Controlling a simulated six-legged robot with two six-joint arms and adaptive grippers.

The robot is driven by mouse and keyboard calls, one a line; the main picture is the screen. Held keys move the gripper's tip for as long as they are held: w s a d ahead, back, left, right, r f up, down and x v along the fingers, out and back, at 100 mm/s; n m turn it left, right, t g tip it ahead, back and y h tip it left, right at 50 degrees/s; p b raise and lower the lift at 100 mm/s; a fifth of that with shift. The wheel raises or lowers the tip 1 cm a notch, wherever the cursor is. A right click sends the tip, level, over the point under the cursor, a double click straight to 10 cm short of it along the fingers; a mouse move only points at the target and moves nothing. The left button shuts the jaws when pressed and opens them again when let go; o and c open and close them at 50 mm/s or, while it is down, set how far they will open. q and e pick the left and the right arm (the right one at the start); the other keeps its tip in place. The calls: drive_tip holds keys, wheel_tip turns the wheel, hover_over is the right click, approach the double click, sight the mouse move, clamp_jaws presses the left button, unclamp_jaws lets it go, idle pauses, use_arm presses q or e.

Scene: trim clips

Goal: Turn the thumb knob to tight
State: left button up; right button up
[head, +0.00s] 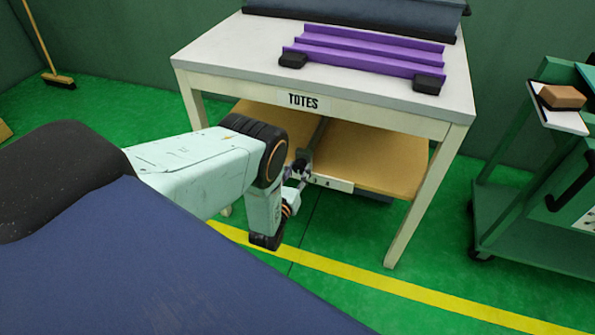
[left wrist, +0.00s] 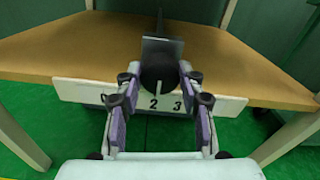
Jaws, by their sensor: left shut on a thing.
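The dark round thumb knob (left wrist: 158,72) sits at the front edge of the lower shelf, in the middle of the left wrist view. It stands in front of a white plate (left wrist: 228,106) with the figures 2 and 3 showing; other marks are hidden behind the fingers. A pale line shows just under the knob, near the 2. My left gripper (left wrist: 158,80) is shut on the knob, one purple-padded finger on each side. In the head view my left gripper (head: 299,172) is small at the shelf edge, and the plate (head: 332,183) shows to its right. My right gripper is out of view.
The table (head: 210,55) has a TOTES label, a purple ridged rack (head: 365,52) on top and a wooden lower shelf (head: 380,150). Its legs flank the shelf. A green cart (head: 540,235) stands at right. A broom (head: 57,80) stands at back left.

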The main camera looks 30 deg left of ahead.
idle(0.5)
use_arm(q)
drive_tip(key=o, duration=1.2)
drive_tip(key=v, duration=1.2)
drive_tip(key=shift+s, duration=0.1)
